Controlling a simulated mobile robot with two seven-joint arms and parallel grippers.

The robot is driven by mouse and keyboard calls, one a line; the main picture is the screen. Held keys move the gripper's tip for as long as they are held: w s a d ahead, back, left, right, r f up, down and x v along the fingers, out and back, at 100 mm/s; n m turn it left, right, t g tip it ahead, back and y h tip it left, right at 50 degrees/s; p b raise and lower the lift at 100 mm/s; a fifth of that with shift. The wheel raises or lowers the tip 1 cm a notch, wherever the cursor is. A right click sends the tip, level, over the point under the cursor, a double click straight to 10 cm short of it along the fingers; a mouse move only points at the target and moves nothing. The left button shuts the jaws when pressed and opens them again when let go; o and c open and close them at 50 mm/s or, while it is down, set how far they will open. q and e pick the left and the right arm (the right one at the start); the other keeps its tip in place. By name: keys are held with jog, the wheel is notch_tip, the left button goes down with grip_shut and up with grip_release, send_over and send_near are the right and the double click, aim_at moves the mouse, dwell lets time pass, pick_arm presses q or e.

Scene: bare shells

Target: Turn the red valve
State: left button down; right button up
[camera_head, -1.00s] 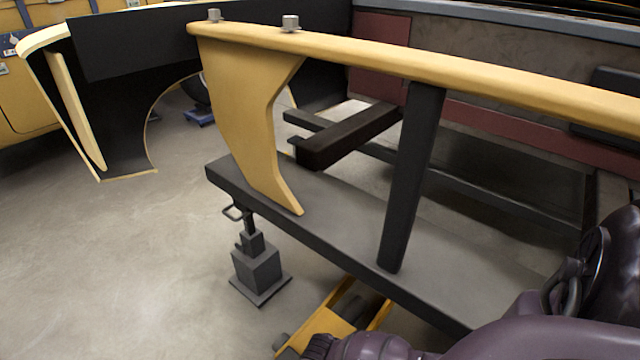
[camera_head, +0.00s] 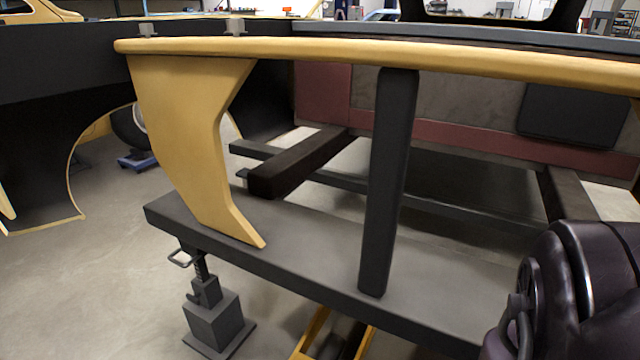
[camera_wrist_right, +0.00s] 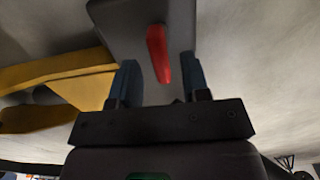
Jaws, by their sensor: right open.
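The red valve (camera_wrist_right: 157,52) shows in the right wrist view as a narrow red handle on a dark grey block (camera_wrist_right: 120,25). My right gripper (camera_wrist_right: 160,68) is open, with one dark blue finger on each side of the red handle in the picture. Gaps show between the handle and both fingers, and I cannot tell how deep the handle sits between them. In the head view I cannot make out the valve or either gripper. Only part of my own arm shows at the lower right.
A yellow rail (camera_head: 450,60) on a dark post (camera_head: 388,190) and a yellow panel (camera_head: 190,130) stand on a dark grey beam (camera_head: 300,255). A grey jack (camera_head: 215,318) stands below it on the floor. A yellow piece (camera_wrist_right: 60,75) lies left of my fingers. Floor at left is open.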

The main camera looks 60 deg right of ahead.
jog(key=shift+s+f+b, duration=0.1)
jog(key=shift+f+b, duration=0.2)
jog(key=shift+f, duration=0.6)
jog(key=shift+c, duration=0.4)
grip_shut()
